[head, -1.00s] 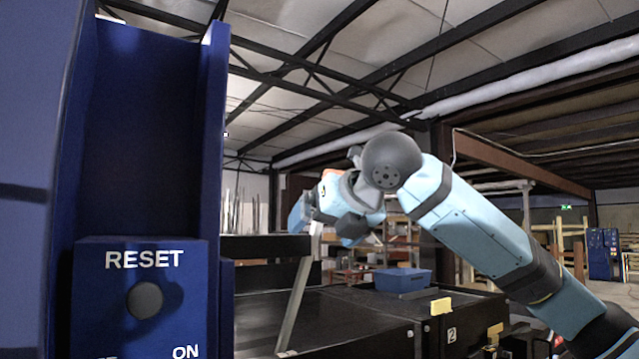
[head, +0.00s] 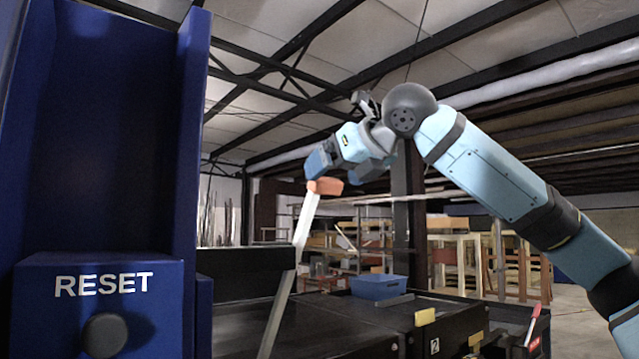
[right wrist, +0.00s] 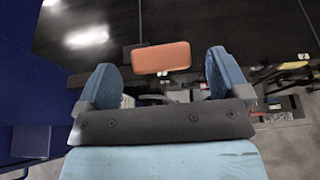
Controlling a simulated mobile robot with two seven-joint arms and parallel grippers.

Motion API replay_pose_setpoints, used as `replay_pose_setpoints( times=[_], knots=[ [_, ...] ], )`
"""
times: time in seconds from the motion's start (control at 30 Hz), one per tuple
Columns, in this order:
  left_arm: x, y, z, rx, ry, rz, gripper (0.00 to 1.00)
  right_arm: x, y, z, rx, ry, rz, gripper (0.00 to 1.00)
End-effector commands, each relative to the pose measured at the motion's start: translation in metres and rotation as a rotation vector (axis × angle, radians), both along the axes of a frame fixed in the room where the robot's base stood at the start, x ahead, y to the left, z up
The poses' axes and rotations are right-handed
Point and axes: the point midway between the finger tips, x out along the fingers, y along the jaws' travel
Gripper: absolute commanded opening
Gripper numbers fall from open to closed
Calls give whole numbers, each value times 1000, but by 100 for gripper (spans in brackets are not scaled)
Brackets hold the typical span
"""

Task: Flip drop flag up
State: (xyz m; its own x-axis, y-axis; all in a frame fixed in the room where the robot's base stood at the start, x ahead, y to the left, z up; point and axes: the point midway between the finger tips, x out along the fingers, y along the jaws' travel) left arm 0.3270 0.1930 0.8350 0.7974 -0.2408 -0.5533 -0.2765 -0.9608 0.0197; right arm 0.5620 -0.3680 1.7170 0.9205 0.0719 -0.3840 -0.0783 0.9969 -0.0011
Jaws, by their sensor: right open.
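The flag (head: 294,268) is a long pale lever with an orange end piece (head: 325,186). It stands upright with a slight lean to the right in the head view, its orange end on top. My right gripper (head: 343,168) is open, just above the orange end. In the right wrist view, the orange piece (right wrist: 161,58) lies ahead of and between the two blue fingers of my right gripper (right wrist: 163,80), with gaps on both sides. The flag's foot is cut off by the head view's lower edge. My left gripper is not in view.
A tall blue machine housing (head: 192,130) with a RESET box (head: 150,305) and dark round button (head: 105,335) fills the left. A black machine top (head: 345,318) carries a blue tray (head: 379,287).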

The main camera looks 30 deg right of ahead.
Motion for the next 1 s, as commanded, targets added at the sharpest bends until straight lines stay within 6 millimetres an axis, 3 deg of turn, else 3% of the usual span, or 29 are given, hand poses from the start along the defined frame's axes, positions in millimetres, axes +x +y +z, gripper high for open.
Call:
replay_pose_setpoints(
  times=[0.1,0.3,0.7,1.0],
  knots=[
    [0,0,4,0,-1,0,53,21,2,-8,1,2,0,94],
    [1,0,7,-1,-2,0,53,44,3,-17,1,-1,0,94],
    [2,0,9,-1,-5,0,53,51,4,-21,1,-1,1,94],
    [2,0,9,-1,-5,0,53,50,4,-21,1,-1,1,25]
  ],
)
